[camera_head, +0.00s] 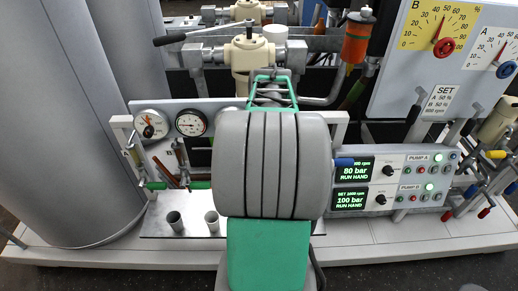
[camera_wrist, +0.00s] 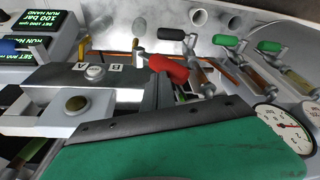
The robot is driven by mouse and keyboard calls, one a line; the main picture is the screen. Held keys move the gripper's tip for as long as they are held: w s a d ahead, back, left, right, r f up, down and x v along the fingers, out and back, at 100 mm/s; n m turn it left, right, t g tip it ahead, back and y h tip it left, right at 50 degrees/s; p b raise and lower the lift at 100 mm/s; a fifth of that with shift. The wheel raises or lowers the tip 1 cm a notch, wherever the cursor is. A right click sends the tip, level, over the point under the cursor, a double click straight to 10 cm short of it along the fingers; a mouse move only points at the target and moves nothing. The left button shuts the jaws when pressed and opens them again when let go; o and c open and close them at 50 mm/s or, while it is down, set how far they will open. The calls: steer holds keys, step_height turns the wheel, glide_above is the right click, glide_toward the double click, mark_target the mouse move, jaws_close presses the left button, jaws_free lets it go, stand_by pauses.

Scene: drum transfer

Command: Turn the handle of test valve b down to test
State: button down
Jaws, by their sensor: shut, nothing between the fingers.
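The handle of the left valve (camera_head: 155,185) is also green. In the wrist view, where the scene appears turned round, two green handles show at upper right; the left one (camera_wrist: 226,41) seems to be valve b's. My gripper (camera_wrist: 165,93) is shut and empty, apart from both green handles; its fingertips are hard to make out. In the head view my grey and green arm hides it.
A red handle (camera_wrist: 168,69) and a black handle (camera_wrist: 172,34) are close in the wrist view. Two open metal cups (camera_head: 175,222) stand below the valves. A pump panel (camera_head: 405,183) is right of my arm. A large grey tank (camera_head: 75,120) fills the left.

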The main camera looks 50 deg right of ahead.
steer(key=shift+w+a+f+b, duration=0.65)
steer(key=shift+w+a, duration=0.2)
steer(key=shift+w, duration=0.15)
